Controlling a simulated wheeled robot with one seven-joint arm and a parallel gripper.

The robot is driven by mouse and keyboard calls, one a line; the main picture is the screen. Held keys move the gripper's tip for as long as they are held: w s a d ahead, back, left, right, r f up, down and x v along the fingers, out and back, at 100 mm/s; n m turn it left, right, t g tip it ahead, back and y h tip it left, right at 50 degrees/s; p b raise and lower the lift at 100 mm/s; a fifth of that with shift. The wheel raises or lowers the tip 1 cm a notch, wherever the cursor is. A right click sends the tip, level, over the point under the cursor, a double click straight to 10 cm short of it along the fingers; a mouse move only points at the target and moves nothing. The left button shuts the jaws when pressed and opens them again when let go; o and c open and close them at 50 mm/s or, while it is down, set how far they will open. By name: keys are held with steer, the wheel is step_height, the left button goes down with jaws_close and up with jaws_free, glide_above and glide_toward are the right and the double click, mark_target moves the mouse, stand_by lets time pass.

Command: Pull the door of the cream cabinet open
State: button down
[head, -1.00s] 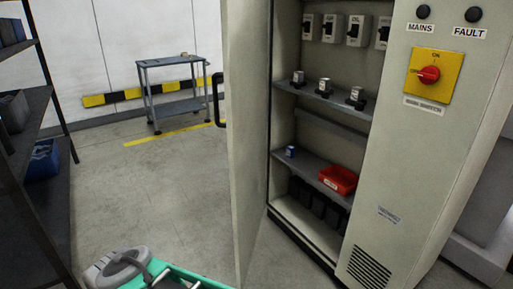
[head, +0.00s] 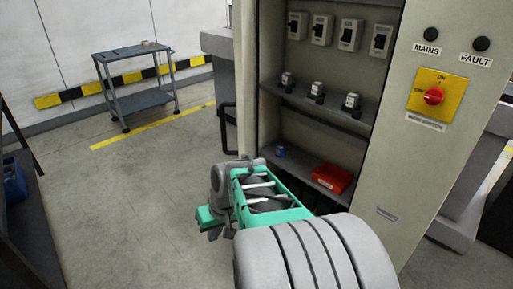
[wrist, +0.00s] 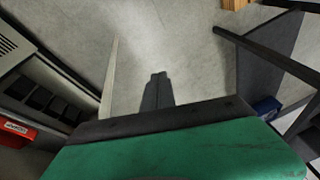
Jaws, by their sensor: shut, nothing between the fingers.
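The cream cabinet (head: 405,150) stands on the right in the head view with its interior exposed. Its door (head: 246,85) stands open at the opening's left side, seen nearly edge-on, with a black bar handle (head: 226,128) on its left. My arm hides the door's lower part. My gripper (head: 214,233) is low, left of the cabinet. In the wrist view my gripper (wrist: 156,88) is shut and empty, over bare floor. The door's edge (wrist: 109,85) shows as a pale strip left of the fingers, apart from them.
A grey trolley (head: 140,85) stands at the back left. A dark rack with a blue bin (head: 14,180) is at the far left. The floor between is clear.

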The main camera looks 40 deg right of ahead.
steer(key=s+d+r+m+t+p, duration=0.2)
steer(key=d+r+p, duration=0.5)
steer(key=d, duration=0.5)
steer(key=s+d+r+m+t+p, duration=0.2)
steer(key=d+r+m+p, duration=0.1)
steer(key=d+r+p, duration=0.65)
steer(key=x, duration=1.3)
steer(key=shift+w+a+r, duration=0.2)
steer(key=shift+w+a, duration=0.05)
steer(key=shift+a, duration=0.05)
